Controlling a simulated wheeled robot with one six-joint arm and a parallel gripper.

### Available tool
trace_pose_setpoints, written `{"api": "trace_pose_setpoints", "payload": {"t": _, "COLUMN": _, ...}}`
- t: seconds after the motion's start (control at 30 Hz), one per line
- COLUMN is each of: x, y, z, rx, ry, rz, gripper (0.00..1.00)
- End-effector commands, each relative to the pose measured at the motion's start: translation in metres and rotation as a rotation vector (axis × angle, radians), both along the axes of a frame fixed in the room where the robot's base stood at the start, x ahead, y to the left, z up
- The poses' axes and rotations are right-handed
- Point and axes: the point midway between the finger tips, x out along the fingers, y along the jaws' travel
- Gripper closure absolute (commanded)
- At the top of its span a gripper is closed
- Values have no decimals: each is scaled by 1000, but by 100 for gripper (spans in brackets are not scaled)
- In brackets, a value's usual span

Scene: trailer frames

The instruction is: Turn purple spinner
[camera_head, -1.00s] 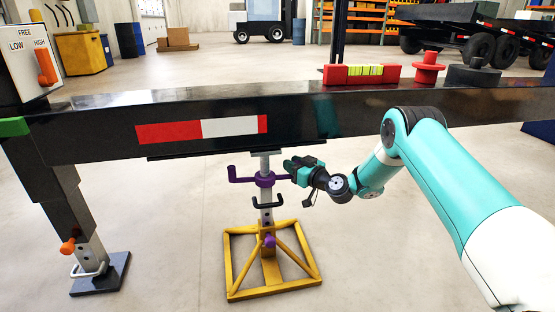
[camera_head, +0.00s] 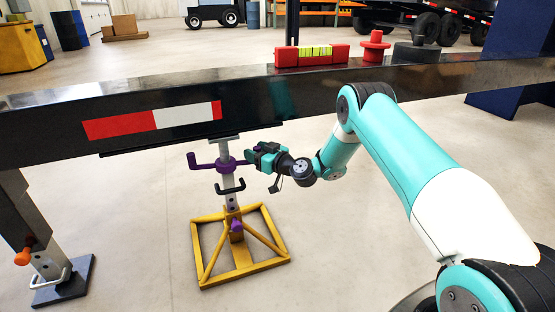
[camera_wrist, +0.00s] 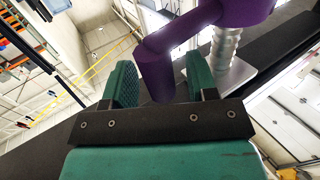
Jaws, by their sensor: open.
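The purple spinner (camera_head: 224,164) is a collar with crank arms on the upright threaded post of the yellow jack stand (camera_head: 240,273), under the black beam. One arm with an upturned end points left; another reaches right toward my gripper (camera_head: 254,154). My gripper is at the spinner's right side. In the wrist view, my gripper (camera_wrist: 162,78) is open, with green fingers apart. The purple handle end (camera_wrist: 156,78) appears between the fingers, with a visible gap on the right. Whether it touches the left finger I cannot tell.
The black beam (camera_head: 330,99) with a red-and-white strip runs directly above the spinner. A red level (camera_head: 311,55) and a red round piece (camera_head: 375,45) sit on top. A black hook-shaped handle (camera_head: 229,188) is just below the spinner. A leg with an orange knob (camera_head: 23,257) stands left.

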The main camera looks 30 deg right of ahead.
Motion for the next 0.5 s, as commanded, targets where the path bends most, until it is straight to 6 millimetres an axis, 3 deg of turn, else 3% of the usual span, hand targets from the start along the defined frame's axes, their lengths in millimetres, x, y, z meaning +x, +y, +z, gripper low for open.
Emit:
{"api": "trace_pose_setpoints", "payload": {"t": 0.33, "x": -68, "y": -31, "z": 3, "rx": 7, "ry": 7, "rz": -4, "gripper": 47}}
{"api": "trace_pose_setpoints", "payload": {"t": 0.5, "x": -69, "y": -34, "z": -5, "rx": 1, "ry": -4, "rz": -1, "gripper": 47}}
